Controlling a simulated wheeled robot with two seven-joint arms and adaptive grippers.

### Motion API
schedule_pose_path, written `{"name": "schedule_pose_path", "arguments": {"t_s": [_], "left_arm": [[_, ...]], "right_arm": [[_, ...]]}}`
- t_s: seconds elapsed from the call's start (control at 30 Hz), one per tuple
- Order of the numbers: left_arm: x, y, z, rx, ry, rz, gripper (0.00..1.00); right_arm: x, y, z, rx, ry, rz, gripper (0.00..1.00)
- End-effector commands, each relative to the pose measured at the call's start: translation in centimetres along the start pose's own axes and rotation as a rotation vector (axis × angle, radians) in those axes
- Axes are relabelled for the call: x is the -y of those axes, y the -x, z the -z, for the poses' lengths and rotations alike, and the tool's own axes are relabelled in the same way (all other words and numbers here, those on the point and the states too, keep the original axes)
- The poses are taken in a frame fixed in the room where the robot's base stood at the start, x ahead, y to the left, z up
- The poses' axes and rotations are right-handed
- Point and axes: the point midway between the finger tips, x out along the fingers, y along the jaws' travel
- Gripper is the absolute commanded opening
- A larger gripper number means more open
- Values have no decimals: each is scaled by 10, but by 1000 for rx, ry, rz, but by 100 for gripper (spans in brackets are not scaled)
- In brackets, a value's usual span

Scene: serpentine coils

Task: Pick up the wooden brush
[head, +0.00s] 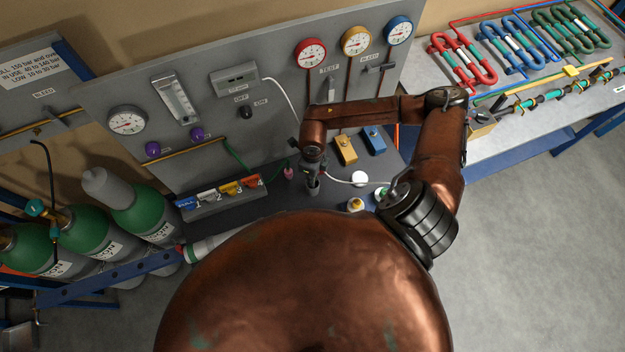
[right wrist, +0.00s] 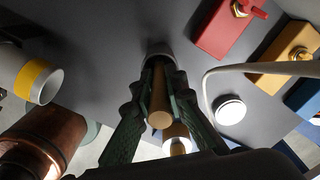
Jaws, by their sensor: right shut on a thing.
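The wooden brush (right wrist: 160,104) shows in the right wrist view as a round tan handle, end toward the camera. My right gripper (right wrist: 158,78) has its two dark green fingers closed on either side of this handle. A pale grey round part (right wrist: 158,51) shows just beyond the fingertips; I cannot tell whether it belongs to the brush or is a holder. In the head view my right gripper (head: 312,182) points down over the dark bench, and the brush cannot be made out there. My left gripper is in neither view.
Yellow (head: 346,150) and blue (head: 374,140) blocks stand right of the gripper. A white round piece (head: 360,178) and a pale cable are close by. A gauge panel (head: 225,110) rises behind. A numbered rack (head: 222,194) and green cylinders (head: 140,208) are at left.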

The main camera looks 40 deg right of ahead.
Motion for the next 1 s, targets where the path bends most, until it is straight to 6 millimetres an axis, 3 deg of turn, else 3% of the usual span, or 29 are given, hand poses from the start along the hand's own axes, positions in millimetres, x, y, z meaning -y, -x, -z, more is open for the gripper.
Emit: {"name": "schedule_pose_path", "arguments": {"t_s": [0.47, 1.0], "left_arm": [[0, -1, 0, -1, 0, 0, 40], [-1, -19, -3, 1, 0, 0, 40]], "right_arm": [[0, 4, -1, 1, 0, 1, 0], [1, 91, 0, 1, 0, 2, 0]]}}
